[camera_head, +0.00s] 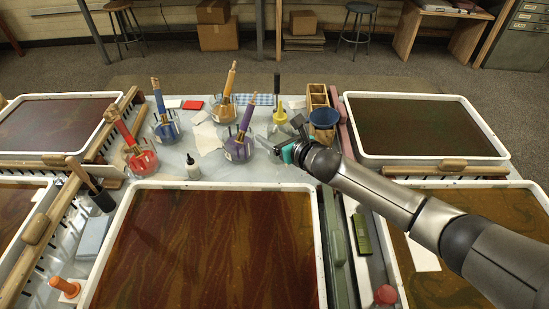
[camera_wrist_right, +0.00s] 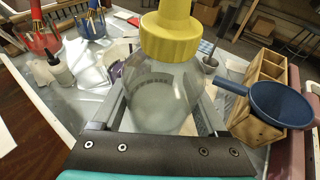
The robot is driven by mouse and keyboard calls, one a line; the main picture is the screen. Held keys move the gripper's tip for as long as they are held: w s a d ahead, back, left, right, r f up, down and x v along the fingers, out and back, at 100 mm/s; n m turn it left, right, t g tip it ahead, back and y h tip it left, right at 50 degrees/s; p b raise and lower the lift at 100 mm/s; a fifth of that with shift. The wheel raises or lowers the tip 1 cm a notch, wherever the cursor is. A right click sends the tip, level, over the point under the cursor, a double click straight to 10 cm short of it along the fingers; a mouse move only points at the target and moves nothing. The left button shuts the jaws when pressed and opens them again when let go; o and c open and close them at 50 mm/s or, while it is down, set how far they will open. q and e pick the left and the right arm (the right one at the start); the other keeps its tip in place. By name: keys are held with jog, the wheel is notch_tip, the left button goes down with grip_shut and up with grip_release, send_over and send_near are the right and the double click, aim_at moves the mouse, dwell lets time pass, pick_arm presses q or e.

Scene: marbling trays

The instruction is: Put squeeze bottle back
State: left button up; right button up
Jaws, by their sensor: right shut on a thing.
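The squeeze bottle has a clear round body (camera_wrist_right: 160,95) and a ribbed yellow cap in the right wrist view. In the head view its yellow cap (camera_head: 280,117) shows just beyond my right gripper (camera_head: 281,141). The right gripper is shut on the bottle's body, with a finger on each side. The bottle is about upright. I cannot tell whether its base touches the table, as the gripper hides it. My left gripper is not in view.
Jars with brushes, one red (camera_head: 141,160), stand left of the bottle. A small white dropper bottle (camera_head: 193,168) stands nearer. A wooden caddy (camera_head: 318,97) and blue strainer (camera_head: 323,118) are close right. A large marbling tray (camera_head: 112,245) lies in front.

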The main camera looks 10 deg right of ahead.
jog(key=shift+f, duration=0.95)
notch_tip(320, 180, down, 4)
jog(key=shift+r+b, duration=0.25)
jog(key=shift+b, duration=0.8)
jog(key=shift+f, duration=0.5)
jog(key=o, duration=0.7)
jog(key=shift+o, duration=1.1)
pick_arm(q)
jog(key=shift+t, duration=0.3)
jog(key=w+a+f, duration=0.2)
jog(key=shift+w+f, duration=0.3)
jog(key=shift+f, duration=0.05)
